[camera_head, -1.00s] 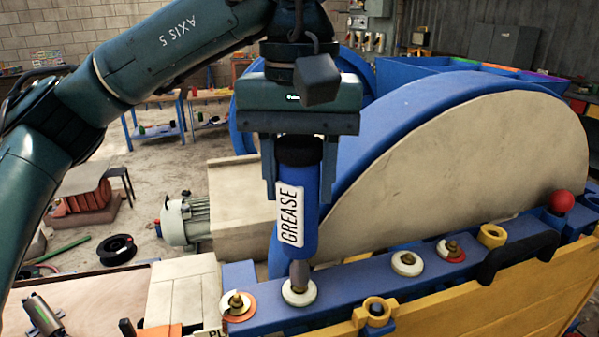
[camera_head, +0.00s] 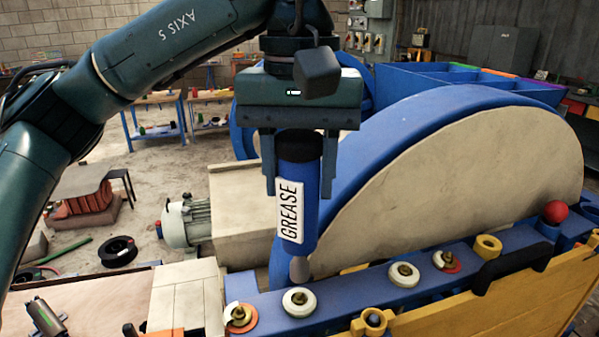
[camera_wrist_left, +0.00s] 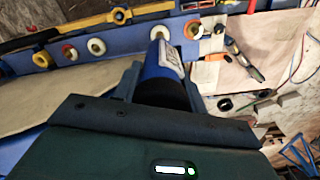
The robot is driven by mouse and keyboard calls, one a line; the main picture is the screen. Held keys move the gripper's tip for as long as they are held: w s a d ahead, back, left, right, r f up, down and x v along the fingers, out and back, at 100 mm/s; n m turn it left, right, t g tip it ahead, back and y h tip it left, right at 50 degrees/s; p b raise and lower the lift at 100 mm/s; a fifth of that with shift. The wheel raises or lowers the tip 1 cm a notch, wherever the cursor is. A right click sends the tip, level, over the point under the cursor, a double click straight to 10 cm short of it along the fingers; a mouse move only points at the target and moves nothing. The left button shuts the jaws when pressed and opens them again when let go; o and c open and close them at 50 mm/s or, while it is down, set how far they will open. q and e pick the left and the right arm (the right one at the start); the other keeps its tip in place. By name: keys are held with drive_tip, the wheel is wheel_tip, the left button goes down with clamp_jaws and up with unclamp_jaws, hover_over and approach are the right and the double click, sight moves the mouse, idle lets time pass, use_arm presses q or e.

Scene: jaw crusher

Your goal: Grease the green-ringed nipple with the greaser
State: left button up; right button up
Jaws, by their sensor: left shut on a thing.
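My left gripper (camera_head: 297,180) is shut on the greaser (camera_head: 296,215), a blue cylinder with a black cap and a white GREASE label. The greaser is nearly upright, with its grey nozzle down. The nozzle tip is just above a white-ringed nipple (camera_head: 299,302), with a small gap visible. Along the blue beam are also an orange-ringed nipple (camera_head: 240,317), another white-ringed nipple (camera_head: 404,274) and a red-ringed nipple (camera_head: 447,262). I cannot make out a green ring. The left wrist view shows the greaser (camera_wrist_left: 158,62) pointing toward the beam. My right gripper is out of view.
The blue beam (camera_head: 345,292) carries yellow sockets (camera_head: 487,247), a black handle (camera_head: 512,262) and a red ball (camera_head: 554,212). A large blue-rimmed wheel (camera_head: 470,185) rises close behind the greaser. A wooden tabletop (camera_head: 95,300) lies at lower left.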

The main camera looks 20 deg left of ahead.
sight(300, 135)
use_arm(q)
drive_tip(key=shift+r, duration=1.6)
